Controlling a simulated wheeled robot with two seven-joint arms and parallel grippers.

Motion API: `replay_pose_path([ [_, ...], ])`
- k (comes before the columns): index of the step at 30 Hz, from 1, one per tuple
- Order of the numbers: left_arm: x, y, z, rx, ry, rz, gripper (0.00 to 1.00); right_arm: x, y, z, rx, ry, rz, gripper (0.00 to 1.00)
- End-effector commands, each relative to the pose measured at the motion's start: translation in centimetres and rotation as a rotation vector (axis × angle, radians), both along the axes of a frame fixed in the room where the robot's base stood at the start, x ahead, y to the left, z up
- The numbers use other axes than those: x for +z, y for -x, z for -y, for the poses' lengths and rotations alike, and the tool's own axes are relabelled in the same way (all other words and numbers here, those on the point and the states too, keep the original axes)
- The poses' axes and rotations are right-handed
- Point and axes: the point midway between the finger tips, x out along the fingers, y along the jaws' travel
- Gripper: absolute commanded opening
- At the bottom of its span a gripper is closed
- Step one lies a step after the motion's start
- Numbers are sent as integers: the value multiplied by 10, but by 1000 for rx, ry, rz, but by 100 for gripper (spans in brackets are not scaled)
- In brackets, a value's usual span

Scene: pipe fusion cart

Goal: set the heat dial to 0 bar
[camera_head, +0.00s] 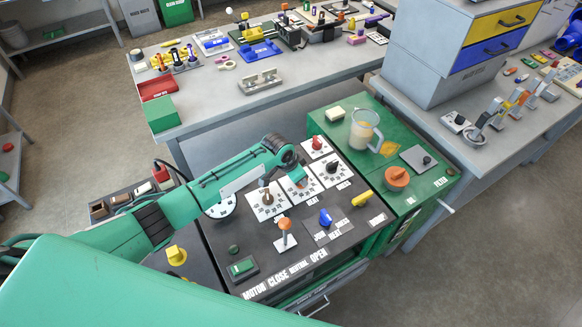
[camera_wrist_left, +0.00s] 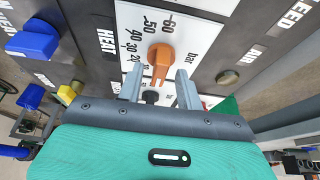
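The heat dial is an orange knob (camera_wrist_left: 161,58) on a white scale plate, with HEAT printed beside it and bar at the other side. Numbers from about 20 to 60 show; the 0 mark is not visible. The exact reading cannot be told. In the head view, its white plate (camera_head: 313,191) lies partly under my left wrist. My left gripper (camera_wrist_left: 158,88) is open, with its two grey fingers apart on either side of the knob's narrow lower end. Contact cannot be told. My right gripper is out of view.
Neighbouring dial plates stand close: one with a brown knob (camera_head: 265,187) and one with a black knob (camera_head: 332,167). An orange-topped lever (camera_head: 285,226) and a blue knob (camera_head: 325,217) stand in front. A clear jug (camera_head: 364,131) stands on the green cabinet.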

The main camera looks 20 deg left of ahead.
Motion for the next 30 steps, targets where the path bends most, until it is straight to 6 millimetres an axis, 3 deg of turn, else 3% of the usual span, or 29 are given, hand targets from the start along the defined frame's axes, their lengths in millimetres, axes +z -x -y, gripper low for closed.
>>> replay_pose_path([
  [19, 103, 31, -32, 0, 0, 4, 36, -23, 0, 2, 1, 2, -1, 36],
  [24, 118, 36, -36, 1, 0, 3, 36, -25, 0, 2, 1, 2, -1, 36],
  [30, 122, 38, -37, 1, 0, 1, 36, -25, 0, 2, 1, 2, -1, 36],
])
